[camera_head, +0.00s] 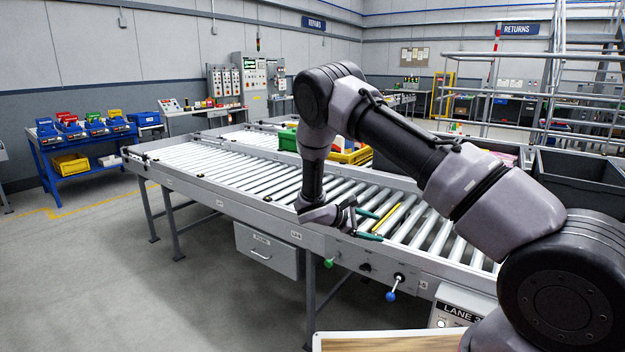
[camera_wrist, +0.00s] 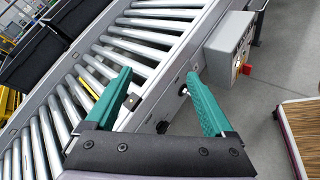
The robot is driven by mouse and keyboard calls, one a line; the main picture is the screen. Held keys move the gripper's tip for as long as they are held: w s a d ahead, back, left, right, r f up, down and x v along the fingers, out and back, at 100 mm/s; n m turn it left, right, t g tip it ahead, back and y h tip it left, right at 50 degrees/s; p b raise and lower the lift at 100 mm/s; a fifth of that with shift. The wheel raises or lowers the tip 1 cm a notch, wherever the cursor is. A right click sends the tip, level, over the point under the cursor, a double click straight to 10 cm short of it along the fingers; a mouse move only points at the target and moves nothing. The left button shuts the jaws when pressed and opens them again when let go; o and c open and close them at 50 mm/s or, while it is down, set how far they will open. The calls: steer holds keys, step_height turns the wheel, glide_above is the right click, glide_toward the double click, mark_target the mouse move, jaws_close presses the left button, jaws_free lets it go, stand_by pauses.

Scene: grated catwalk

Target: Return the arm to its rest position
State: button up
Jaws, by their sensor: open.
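My arm reaches from the lower right of the head view, bends at a high elbow and hangs down over the near edge of the roller conveyor (camera_head: 215,172). My gripper (camera_head: 372,225) is at the conveyor's side rail in that view. I cannot tell whether the fingers touch the rail.
A blue knob (camera_head: 391,296) and a green knob (camera_head: 328,263) stick out below the rail. A grey control box (camera_wrist: 229,45) stands beside the conveyor. A wood-topped surface (camera_head: 390,342) is at the bottom. Dark bins (camera_head: 578,180) stand at right. Floor at left is clear.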

steer(key=s+d+r+m+g+y, duration=0.1)
steer(key=s+d+r+m+y, duration=0.2)
steer(key=r, duration=0.5)
steer(key=s+d+r+m+g+y, duration=0.1)
steer(key=s+r+m+y, duration=0.3)
steer(key=r, duration=0.5)
steer(key=s+d+r+m+g+y, duration=0.1)
steer(key=s+d+r+m, duration=0.1)
steer(key=s+r+m, duration=0.45)
steer(key=s+r+m+t+y, duration=0.5)
steer(key=s+r+t+y, duration=0.1)
steer(key=s+r, duration=1)
steer(key=shift+s+a+r+t+y, duration=0.25)
steer(key=shift+s+a+t+y, duration=0.15)
steer(key=shift+s, duration=0.85)
steer(key=shift+w, duration=0.15)
